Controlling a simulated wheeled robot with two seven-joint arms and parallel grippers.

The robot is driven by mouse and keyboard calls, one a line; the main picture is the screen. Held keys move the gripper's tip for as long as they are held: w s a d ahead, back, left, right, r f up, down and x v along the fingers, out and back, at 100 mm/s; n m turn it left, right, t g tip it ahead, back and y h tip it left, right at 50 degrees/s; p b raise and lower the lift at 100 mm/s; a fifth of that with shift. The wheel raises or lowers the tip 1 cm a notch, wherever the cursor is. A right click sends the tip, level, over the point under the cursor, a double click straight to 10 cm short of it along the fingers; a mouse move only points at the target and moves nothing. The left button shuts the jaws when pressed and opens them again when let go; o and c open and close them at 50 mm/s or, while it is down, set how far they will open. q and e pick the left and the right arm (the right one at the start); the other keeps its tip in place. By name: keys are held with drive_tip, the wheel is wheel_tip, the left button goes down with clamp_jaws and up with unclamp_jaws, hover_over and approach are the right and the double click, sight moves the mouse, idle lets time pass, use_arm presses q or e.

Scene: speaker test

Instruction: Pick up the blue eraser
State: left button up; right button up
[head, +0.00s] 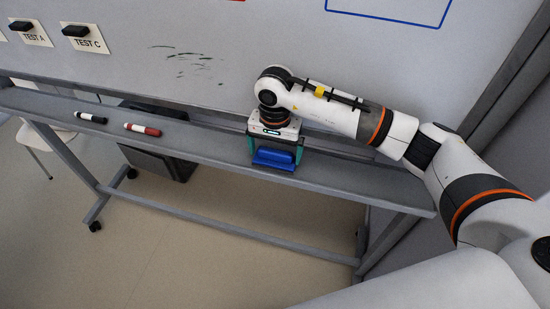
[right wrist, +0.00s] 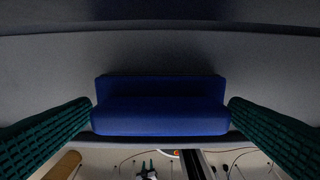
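The blue eraser (head: 273,159) is at the front part of the grey tray below the whiteboard. My right gripper (head: 275,155) points down over it, with one green finger at each end of the eraser. In the right wrist view the eraser (right wrist: 160,106) fills the space between the two ribbed fingertips (right wrist: 160,112), and no gap shows at either end. The gripper looks shut on it. The eraser looks level, low at the tray; whether it touches the tray cannot be told. My left gripper is not in view.
On the tray (head: 210,150) to the left lie a black marker (head: 91,118) and a red marker (head: 142,130). Two labelled switches (head: 77,31) are on the whiteboard (head: 190,40). A dark box (head: 160,158) stands on the floor behind the stand. The tray between red marker and gripper is clear.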

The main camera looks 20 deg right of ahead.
sight(274, 152)
drive_tip(key=c, duration=0.8)
drive_tip(key=shift+r, duration=0.15)
drive_tip(key=shift+r+b, duration=0.25)
drive_tip(key=shift+b, duration=0.1)
drive_tip(key=shift+s+a+r+b, duration=0.1)
drive_tip(key=shift+r+b, duration=0.35)
drive_tip(key=shift+r, duration=0.2)
drive_tip(key=shift+s+a+r+b, duration=0.1)
drive_tip(key=shift+r+b, duration=0.35)
drive_tip(key=shift+r, duration=0.15)
drive_tip(key=shift+s+a+r+b, duration=0.1)
drive_tip(key=shift+s+a+b, duration=0.85)
drive_tip(key=shift+s+a, duration=1.1)
drive_tip(key=shift+s+a+b, duration=1)
drive_tip(key=shift+s+a, duration=0.2)
drive_tip(key=shift+s, duration=1.6)
drive_tip(key=shift+s+a+r+b, duration=0.1)
drive_tip(key=shift+s+a+b, duration=0.85)
drive_tip(key=shift+s+a, duration=1.1)
drive_tip(key=shift+s+d, duration=0.4)
drive_tip(key=shift+d, duration=0.05)
